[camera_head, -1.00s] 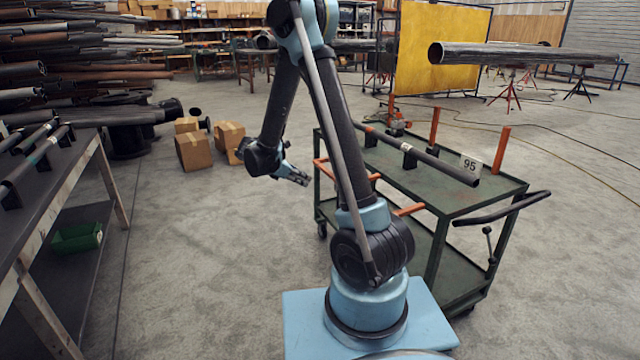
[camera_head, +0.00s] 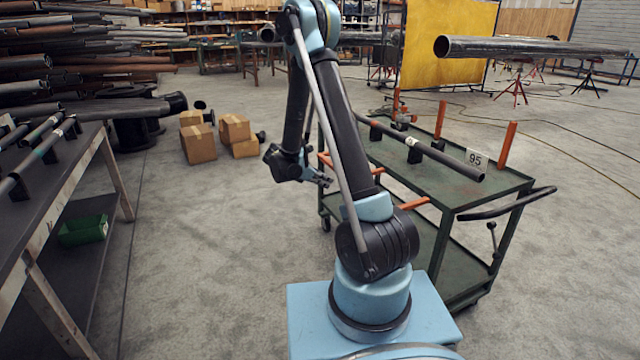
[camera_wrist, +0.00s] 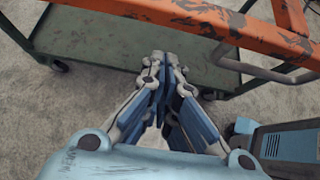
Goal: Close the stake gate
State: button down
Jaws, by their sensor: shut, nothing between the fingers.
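The orange stake gate (camera_wrist: 205,22) crosses the top of the wrist view as a scuffed bar, with a grey bent tube beside it. In the head view, orange bars (camera_head: 413,203) show on the near side of the green cart (camera_head: 464,195), partly hidden by my arm. I cannot tell how far the gate is swung. My gripper (camera_head: 326,181) is beside the cart's left end, near the orange bars. In the wrist view my gripper (camera_wrist: 165,62) is shut and empty, its fingertips below the bar in the picture, with no clear contact.
Orange posts (camera_head: 507,146) stand on the cart's far side. A dark pipe (camera_head: 430,150) lies on the cart top near a "95" card (camera_head: 476,158). A black handle (camera_head: 508,203) sticks out at right. Cardboard boxes (camera_head: 198,144) and a workbench (camera_head: 60,190) stand left, with clear floor between.

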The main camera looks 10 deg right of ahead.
jog(key=shift+r, duration=1.6)
jog(key=shift+a, duration=0.1)
jog(key=shift+r, duration=0.15)
